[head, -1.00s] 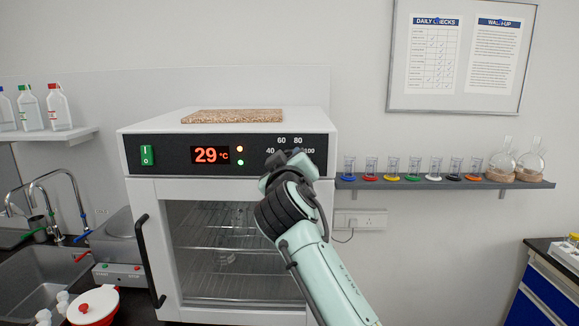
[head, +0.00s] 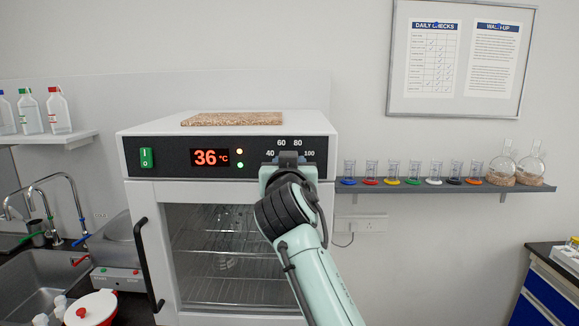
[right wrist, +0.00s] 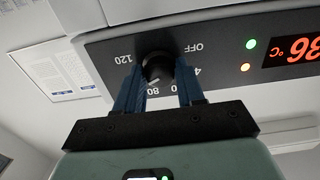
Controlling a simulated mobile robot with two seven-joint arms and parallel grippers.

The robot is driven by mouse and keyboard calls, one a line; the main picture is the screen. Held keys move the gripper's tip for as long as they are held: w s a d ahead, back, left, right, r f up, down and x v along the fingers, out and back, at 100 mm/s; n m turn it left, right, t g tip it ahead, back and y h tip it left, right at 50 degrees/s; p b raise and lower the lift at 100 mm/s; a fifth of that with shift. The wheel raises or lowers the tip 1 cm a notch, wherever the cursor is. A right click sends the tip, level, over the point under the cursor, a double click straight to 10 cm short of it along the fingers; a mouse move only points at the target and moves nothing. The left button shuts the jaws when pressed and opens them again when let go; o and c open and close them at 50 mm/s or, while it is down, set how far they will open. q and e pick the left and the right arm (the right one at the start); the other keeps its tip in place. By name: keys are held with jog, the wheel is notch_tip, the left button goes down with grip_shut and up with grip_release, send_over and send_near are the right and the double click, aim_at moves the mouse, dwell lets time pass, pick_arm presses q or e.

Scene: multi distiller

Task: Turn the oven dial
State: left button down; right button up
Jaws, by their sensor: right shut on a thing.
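The oven (head: 230,222) is a white cabinet with a glass door and a black control panel (head: 180,155). Its red display (head: 210,157) reads 36 °C. The black dial is hidden behind my right gripper (head: 289,158) in the head view, with the marks 40, 60, 80 and 100 showing around it. In the right wrist view the dial (right wrist: 157,66) sits between the two blue fingers of my right gripper (right wrist: 158,90), which is shut on it. The marks OFF, 80 and 120 show around it there. My left gripper is not in view.
A speckled board (head: 232,119) lies on top of the oven. A grey shelf (head: 445,187) with glassware on coloured bases is close to the right of the oven. A sink (head: 30,275) and a red-and-white container (head: 92,308) are at the lower left.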

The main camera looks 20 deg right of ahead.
jog(key=shift+r, duration=0.1)
dwell(0.3)
jog(key=o, duration=1)
pick_arm(q)
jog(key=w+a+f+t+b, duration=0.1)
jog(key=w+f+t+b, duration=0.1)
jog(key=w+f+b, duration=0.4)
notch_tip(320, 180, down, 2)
jog(key=b, duration=0.3)
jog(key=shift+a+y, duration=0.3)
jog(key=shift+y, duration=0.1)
pick_arm(e)
jog(key=v, duration=1.3)
jog(key=shift+s, duration=0.15)
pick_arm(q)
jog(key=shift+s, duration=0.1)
